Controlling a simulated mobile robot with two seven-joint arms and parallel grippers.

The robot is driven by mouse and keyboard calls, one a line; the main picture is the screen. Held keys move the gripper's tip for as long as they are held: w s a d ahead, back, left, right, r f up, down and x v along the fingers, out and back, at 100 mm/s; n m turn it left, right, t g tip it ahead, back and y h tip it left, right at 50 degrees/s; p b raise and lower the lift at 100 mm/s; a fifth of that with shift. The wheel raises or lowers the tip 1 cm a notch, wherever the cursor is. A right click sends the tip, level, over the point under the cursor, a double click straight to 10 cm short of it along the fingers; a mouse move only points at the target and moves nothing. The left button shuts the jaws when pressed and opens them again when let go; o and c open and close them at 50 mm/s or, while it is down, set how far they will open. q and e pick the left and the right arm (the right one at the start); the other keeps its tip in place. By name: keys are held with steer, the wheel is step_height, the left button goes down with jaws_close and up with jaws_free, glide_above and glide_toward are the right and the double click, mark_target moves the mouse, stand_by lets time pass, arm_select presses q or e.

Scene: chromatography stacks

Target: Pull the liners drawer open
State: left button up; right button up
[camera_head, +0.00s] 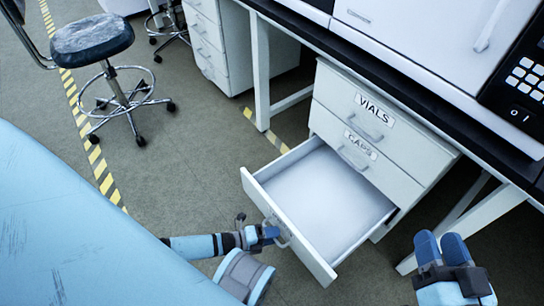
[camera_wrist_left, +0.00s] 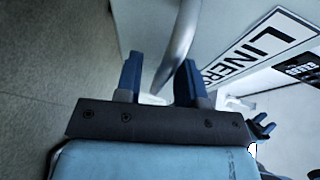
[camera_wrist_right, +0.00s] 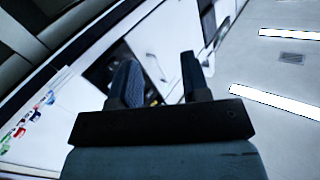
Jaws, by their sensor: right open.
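The liners drawer (camera_head: 318,203) is the lowest drawer of the white cabinet. It stands pulled well out, and its inside looks empty. Its LINERS label (camera_wrist_left: 262,45) shows in the left wrist view. My left gripper (camera_head: 272,232) is at the drawer's front, by the grey bar handle (camera_head: 279,238). In the left wrist view the fingers (camera_wrist_left: 158,80) are apart, with the handle (camera_wrist_left: 180,45) between their tips and clear space beside it. My right gripper (camera_head: 441,240) is open and empty, to the right of the drawer.
The VIALS drawer (camera_head: 345,95) and the caps drawer (camera_head: 400,180) above are shut. A dark bench (camera_head: 395,77) carrying white instruments overhangs the cabinet. A stool (camera_head: 95,38) stands at upper left. A white bench leg (camera_head: 468,228) is near my right gripper.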

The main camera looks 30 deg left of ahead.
arm_select(q)
steer(key=p+v, duration=0.3)
steer(key=v, duration=1)
steer(key=shift+s+a+r+p, duration=0.2)
steer(key=shift+s+a+p, duration=0.05)
steer(key=shift+p, duration=0.05)
arm_select(e)
steer(key=r+t, duration=0.1)
steer(key=r, duration=0.1)
steer(key=r+t, duration=0.1)
steer(key=r, duration=0.2)
steer(key=shift+s+d+r+m, duration=0.1)
steer(key=shift+d+m, duration=0.1)
steer(key=shift+m, duration=0.1)
